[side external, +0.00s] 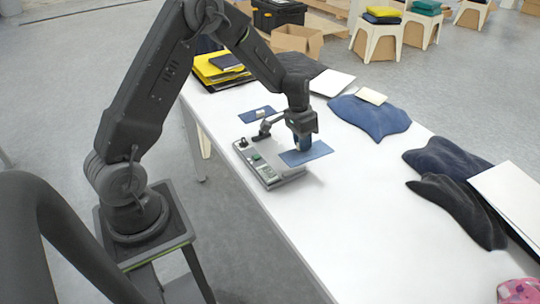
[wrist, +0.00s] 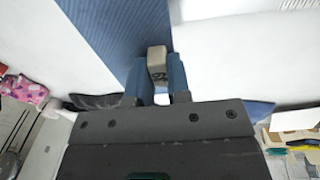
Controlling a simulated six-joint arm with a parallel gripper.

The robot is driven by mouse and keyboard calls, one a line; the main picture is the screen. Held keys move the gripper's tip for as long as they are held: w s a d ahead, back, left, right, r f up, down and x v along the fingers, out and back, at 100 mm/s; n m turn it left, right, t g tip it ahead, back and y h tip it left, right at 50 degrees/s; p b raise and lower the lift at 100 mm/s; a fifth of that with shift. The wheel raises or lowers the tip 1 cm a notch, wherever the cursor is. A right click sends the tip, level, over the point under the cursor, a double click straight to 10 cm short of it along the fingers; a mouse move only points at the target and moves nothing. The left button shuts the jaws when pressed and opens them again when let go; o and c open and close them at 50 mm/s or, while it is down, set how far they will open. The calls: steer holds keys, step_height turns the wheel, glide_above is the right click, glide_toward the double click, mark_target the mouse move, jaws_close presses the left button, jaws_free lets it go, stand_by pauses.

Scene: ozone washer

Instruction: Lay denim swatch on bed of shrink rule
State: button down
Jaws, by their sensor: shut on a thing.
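The denim swatch (side external: 318,153) is a flat blue rectangle beneath my gripper (side external: 303,149). In the wrist view the swatch (wrist: 115,22) is a ribbed blue strip with a small beige block (wrist: 157,62) at it. My gripper (wrist: 160,76) has its blue fingers closed on either side of that block. The shrink rule (side external: 268,172) is a low grey device with green parts and an arm at its far end. The swatch appears level, over or beside its right edge; I cannot tell the gap. Its bed is partly hidden by the swatch and gripper.
Another blue piece with a beige block (side external: 259,114) lies behind the rule on the white table (side external: 350,230). A blue cloth (side external: 370,117), dark cloths (side external: 455,205) and white sheets lie to the right. Yellow folders (side external: 215,70) lie at the far end. The near table is clear.

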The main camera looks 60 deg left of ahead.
mark_target(268, 156)
steer(key=shift+a, duration=0.1)
steer(key=shift+a+m, duration=0.2)
steer(key=shift+m, duration=0.3)
steer(key=a+r+m+g, duration=0.1)
steer(key=a+m, duration=0.8)
steer(key=m, duration=0.7)
steer(key=shift+w+a+r+y, duration=0.2)
steer(key=shift+r+y, duration=0.05)
steer(key=shift+y, duration=0.05)
steer(key=shift+f, duration=0.1)
steer(key=shift+f, duration=5.3)
steer(key=c, duration=1)
jaws_free()
